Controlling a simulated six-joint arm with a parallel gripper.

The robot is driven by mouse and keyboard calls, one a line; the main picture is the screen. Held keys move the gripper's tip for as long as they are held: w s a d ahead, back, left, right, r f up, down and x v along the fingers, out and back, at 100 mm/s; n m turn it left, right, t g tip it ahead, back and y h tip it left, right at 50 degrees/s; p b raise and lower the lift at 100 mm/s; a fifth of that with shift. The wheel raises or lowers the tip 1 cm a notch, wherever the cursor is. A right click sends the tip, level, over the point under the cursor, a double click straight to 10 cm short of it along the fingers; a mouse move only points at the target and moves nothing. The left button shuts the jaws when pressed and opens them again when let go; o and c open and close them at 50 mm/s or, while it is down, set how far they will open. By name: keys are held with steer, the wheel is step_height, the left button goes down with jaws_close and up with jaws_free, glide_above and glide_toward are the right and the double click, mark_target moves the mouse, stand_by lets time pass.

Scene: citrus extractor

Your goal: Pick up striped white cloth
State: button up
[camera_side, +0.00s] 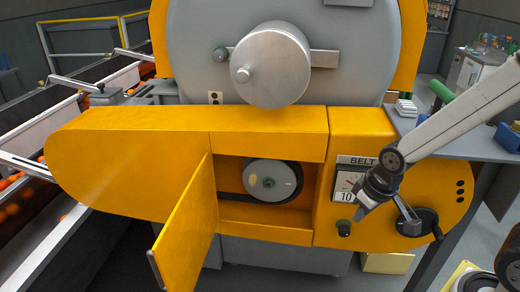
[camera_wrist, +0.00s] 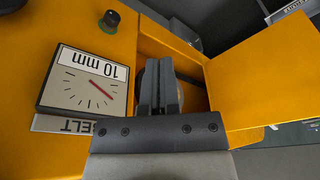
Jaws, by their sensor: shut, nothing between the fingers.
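I cannot make out a striped white cloth for certain in either view. A small white stack (camera_side: 405,108) lies on the grey side table behind the yellow machine; it is too small to tell whether it is cloth. My gripper (camera_side: 361,212) is in front of the machine's belt gauge, well apart from that stack. In the wrist view my gripper (camera_wrist: 160,65) has its fingers together, with nothing between them. The fingers point toward the open compartment and hide part of the pulley (camera_wrist: 150,75).
The yellow door (camera_side: 188,225) stands open beside the pulley (camera_side: 272,182). A belt gauge (camera_side: 346,186), a knob (camera_side: 344,228) and a crank (camera_side: 428,224) are close to my gripper. The grey table (camera_side: 465,143) is at right; a conveyor (camera_side: 75,105) is at left.

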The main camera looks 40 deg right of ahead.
steer(key=o, duration=1.2)
